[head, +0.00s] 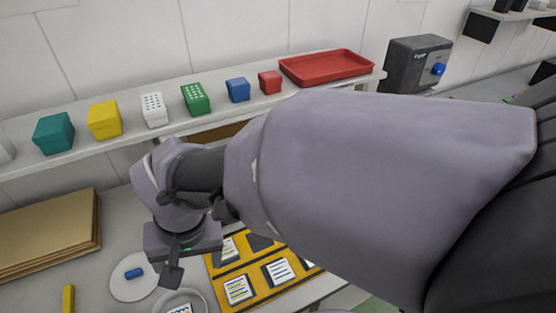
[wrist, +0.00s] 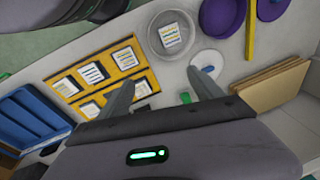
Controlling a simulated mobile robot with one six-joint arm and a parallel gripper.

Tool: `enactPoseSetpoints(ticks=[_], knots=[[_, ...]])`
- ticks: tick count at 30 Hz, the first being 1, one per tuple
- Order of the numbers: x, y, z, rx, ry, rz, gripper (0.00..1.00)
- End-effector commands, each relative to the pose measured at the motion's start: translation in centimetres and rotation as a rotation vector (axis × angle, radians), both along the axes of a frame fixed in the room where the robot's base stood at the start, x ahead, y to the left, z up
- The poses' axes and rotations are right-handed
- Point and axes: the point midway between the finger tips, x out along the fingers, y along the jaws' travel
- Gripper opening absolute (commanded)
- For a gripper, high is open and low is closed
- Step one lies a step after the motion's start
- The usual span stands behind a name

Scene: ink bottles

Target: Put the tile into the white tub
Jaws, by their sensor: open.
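More striped tiles (head: 238,289) lie in a yellow board (head: 215,268) beside the tub. My gripper (wrist: 160,76) is open, with nothing visible held between its fingers. It is above the table near the tub and the board.
A white saucer (head: 122,289) with a small blue piece (head: 134,273) sits close to the tub. A purple tub (wrist: 222,17), yellow bar (head: 68,298), cardboard stack (head: 45,235) and blue crate (wrist: 28,122) stand around. A shelf of coloured boxes runs behind.

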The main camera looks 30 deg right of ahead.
Motion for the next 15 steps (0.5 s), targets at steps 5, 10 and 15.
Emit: enactPoseSetpoints(ticks=[5,10,15], knots=[[-4.1,-6.7,6.2,0.088,-0.234,-0.123,0.76],[-6.3,-8.5,7.4,0.099,-0.336,-0.160,0.76],[-6.4,-8.5,7.4,0.099,-0.339,-0.159,0.76]])
